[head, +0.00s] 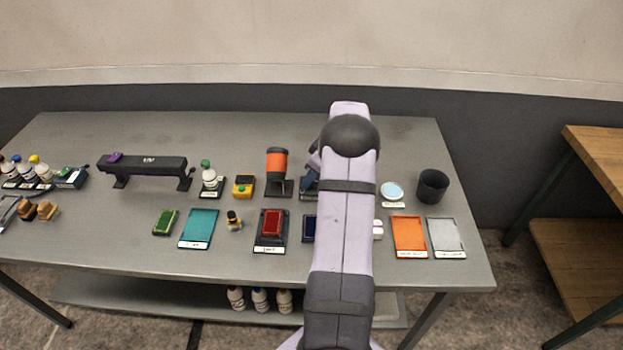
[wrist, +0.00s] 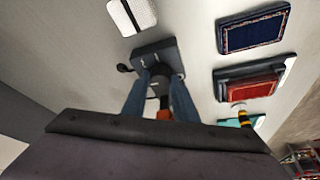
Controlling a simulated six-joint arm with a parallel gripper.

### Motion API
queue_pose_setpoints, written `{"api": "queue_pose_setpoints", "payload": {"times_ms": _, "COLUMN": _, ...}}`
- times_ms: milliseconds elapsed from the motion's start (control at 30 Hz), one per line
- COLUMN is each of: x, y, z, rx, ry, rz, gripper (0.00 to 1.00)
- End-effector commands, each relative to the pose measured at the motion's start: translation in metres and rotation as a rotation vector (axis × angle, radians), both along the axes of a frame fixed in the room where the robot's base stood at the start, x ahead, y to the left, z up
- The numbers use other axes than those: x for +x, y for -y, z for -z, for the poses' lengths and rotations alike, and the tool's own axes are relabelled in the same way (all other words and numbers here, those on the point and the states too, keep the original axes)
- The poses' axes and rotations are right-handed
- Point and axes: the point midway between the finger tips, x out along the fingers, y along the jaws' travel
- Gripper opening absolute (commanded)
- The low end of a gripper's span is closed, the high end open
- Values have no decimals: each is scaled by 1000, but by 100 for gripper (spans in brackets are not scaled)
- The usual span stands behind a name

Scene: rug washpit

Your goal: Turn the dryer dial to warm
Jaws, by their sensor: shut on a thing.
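The dryer dial (wrist: 160,87) shows in the wrist view as a dark grey round piece at a dark box (wrist: 153,52) with small pale marks. My gripper (wrist: 161,84) has its two blue fingers on either side of the dial and is shut on it. An orange part shows low between the fingers, partly hidden. In the head view, my arm hides the gripper and most of this dark box (head: 309,187). The orange and black dryer (head: 277,163) stands just left of it. The dial's setting cannot be read.
A red pad in a dark tray (head: 257,245) lies in front of the dryer. A yellow box (head: 243,186) and a white bottle (head: 209,181) stand to the left. A black cup (head: 432,186) and an orange tray (head: 409,236) are at the right. The table's back strip is clear.

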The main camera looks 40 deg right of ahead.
Motion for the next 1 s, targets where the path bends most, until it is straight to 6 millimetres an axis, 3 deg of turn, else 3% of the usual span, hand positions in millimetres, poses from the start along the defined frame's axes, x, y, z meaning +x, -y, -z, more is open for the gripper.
{"api": "queue_pose_setpoints", "payload": {"times_ms": 1000, "x": 2, "y": -7, "z": -3, "rx": -4, "ry": 1, "rz": 865, "gripper": 3}}
